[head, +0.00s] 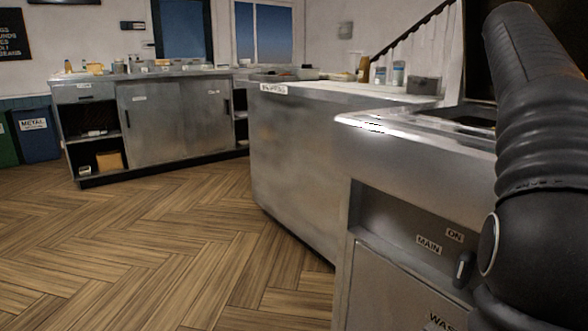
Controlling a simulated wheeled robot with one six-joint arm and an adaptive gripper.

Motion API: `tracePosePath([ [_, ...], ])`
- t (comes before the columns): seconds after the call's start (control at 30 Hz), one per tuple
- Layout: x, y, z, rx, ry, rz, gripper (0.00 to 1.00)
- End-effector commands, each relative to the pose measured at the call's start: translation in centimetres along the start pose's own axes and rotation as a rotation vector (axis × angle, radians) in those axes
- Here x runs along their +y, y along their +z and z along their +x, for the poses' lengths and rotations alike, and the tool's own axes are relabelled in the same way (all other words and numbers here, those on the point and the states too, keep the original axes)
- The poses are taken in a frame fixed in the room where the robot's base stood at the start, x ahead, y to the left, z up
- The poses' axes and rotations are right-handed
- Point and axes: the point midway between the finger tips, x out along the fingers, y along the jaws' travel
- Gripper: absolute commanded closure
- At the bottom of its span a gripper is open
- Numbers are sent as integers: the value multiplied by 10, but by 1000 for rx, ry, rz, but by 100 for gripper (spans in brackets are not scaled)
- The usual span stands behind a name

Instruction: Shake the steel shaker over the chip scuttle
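My gripper is out of view; only my dark arm shows, large along the right edge of the head view. I cannot pick out the steel shaker for certain. Small containers (398,73) stand at the far end of the middle counter, too small to tell apart. The chip scuttle cannot be made out clearly. A recessed opening in the top of the steel range (415,140) at the right is partly hidden behind my arm.
The range front has a switch (463,269) under labels MAIN and ON. A steel counter (300,150) stands beyond it, holding a brown bottle (363,68) and a dark box (424,85). A cabinet (170,115) stands at the back left. The wooden floor (150,240) is clear.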

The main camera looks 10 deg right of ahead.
Motion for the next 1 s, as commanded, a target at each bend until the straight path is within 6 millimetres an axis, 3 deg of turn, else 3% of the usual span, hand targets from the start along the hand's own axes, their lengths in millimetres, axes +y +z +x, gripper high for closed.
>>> tracePosePath([
  [0.07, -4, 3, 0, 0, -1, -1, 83],
  [0.6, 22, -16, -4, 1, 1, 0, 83],
  [1.0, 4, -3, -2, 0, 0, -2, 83],
])
